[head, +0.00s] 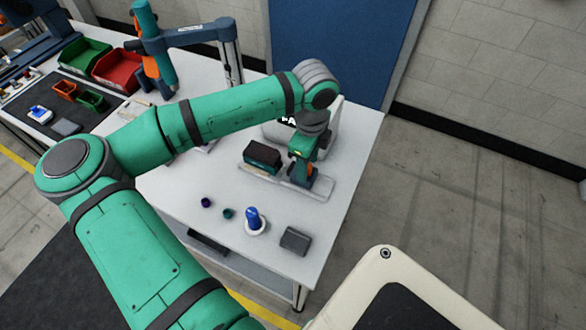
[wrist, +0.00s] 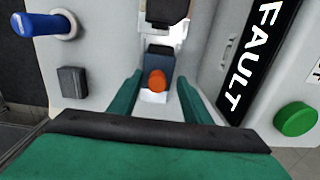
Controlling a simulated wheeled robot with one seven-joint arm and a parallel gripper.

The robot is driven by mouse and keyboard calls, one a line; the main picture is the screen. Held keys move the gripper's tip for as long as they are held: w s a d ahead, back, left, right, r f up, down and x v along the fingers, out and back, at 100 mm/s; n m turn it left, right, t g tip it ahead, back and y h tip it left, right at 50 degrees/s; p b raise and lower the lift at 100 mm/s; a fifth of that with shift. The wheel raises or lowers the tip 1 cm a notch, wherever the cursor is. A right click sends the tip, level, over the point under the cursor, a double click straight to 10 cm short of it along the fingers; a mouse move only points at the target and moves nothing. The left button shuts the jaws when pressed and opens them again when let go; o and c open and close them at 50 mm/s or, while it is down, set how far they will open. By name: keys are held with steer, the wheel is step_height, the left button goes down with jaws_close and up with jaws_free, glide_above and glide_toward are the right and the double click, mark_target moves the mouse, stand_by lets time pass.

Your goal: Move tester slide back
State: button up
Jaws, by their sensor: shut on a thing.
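The tester slide shows in the wrist view as a dark blue-grey block (wrist: 159,58) with an orange knob (wrist: 157,80) on it. My gripper (wrist: 159,84) has its two green fingers on either side of the knob and is shut on the slide; the exact contact is hard to see. In the head view my gripper (head: 300,179) points down at the right part of a pale rail base (head: 322,184). A black-topped box (head: 262,156) stands on the same base to the left. The slide is mostly hidden there by my gripper.
A display reading FAULT (wrist: 252,55) and a green button (wrist: 295,119) are close beside my gripper. A blue-handled tool (head: 253,218), a grey block (head: 295,240) and small cups (head: 228,213) stand on the white table in front. Bins (head: 84,55) are at the far left.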

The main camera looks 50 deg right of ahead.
steer(key=shift+w+d+f, duration=0.1)
steer(key=shift+d+f, duration=0.15)
steer(key=shift+f, duration=0.15)
steer(key=shift+o, duration=1.1)
steer(key=shift+w+d+r, duration=0.1)
steer(key=shift+d+r, duration=0.05)
steer(key=shift+r, duration=0.05)
steer(key=shift+s+a+r, duration=0.2)
steer(key=shift+a+r, duration=0.25)
steer(key=shift+r, duration=0.15)
steer(key=shift+c, duration=1.1)
steer(key=shift+s+a+r, duration=0.1)
steer(key=shift+a+r, duration=0.1)
steer(key=shift+r, duration=2.6)
